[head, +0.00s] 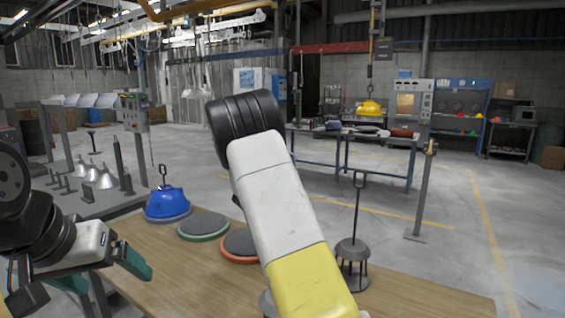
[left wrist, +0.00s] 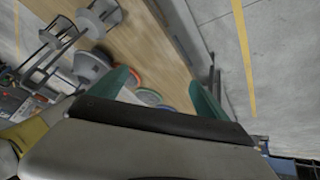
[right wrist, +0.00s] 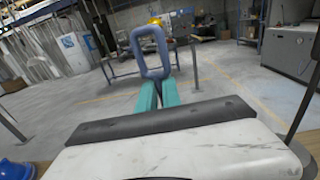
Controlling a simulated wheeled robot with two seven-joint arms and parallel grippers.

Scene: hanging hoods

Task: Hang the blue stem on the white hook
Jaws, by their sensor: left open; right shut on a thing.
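My right gripper (right wrist: 158,93) is shut on a blue-grey loop handle (right wrist: 138,62), which stands up from between the teal fingers in the right wrist view. What lies below this loop is hidden. In the head view my right arm crosses the middle, and its gripper and the held piece do not show. My left gripper (head: 102,274) is open at the lower left beside the table; its fingers are apart and empty in the left wrist view (left wrist: 162,92). I cannot make out a white hook in any view.
The wooden table (head: 180,262) bears a blue hood (head: 166,204) with a dark loop, a green-rimmed disc (head: 203,225), an orange-rimmed disc (head: 238,243) and a dark grey stemmed piece (head: 353,252). A yellow hood (head: 370,107) hangs far back.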

